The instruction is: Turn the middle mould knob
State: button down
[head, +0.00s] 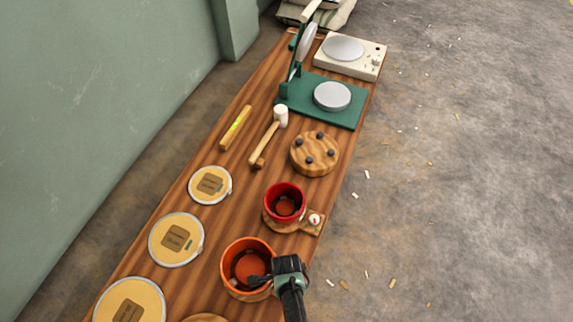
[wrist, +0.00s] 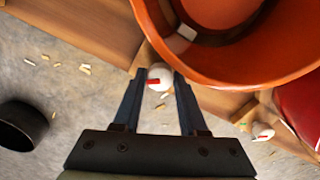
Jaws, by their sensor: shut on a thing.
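The orange mould (head: 236,251) is a round open cup on a wooden base near the bottom of the head view. Its wall (wrist: 200,72) fills the top of the wrist view. Its knob (wrist: 160,77) is white with a red mark and sits between the two fingertips of my gripper (wrist: 159,80). My gripper is shut on this knob. In the head view my gripper (head: 262,279) covers the knob and the right side of the orange mould. The red mould (head: 285,187) stands just beyond, with its own white knob (head: 315,219) on a wooden base.
Round drum heads (head: 176,240) lie along the left of the wooden bench (head: 226,158). A mallet (head: 281,117), a wooden disc with dark pegs (head: 303,151), a green press (head: 345,112) and a white scale (head: 368,66) stand farther off. The floor at right is open with scattered shavings.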

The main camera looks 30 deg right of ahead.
jog(key=shift+d+m, duration=0.1)
jog(key=shift+m, duration=0.5)
jog(key=shift+c, duration=2.3)
grip_release()
notch_tip(320, 180, up, 13)
jog(key=p, duration=0.9)
